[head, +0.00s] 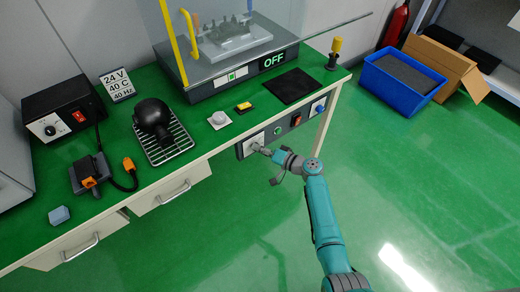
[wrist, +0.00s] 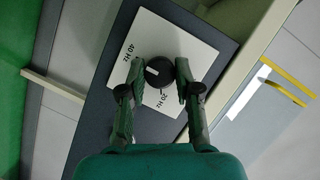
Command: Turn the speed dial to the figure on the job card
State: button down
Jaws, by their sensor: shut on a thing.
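The speed dial (wrist: 158,74) is a round black knob with a white mark, on a white plate (wrist: 184,42). The plate is printed 40 Hz at the left and 20 Hz below in the wrist view. The mark points left, roughly toward 40 Hz; its exact setting is hard to tell. My gripper (wrist: 161,76) is shut on the dial, one finger at each side. In the head view my gripper (head: 264,151) reaches the panel (head: 270,131) on the bench front and largely hides the dial. The job card (head: 117,84) stands on the bench and reads 24 V, 40 C, 40 Hz.
A drawer handle (head: 174,193) sticks out to the left. A blue crate (head: 402,83) stands on the floor at the right. The floor beside my arm is clear.

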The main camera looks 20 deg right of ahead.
jog(key=c, duration=0.8)
grip_release()
jog(key=v, duration=1.2)
jog(key=shift+s, duration=0.1)
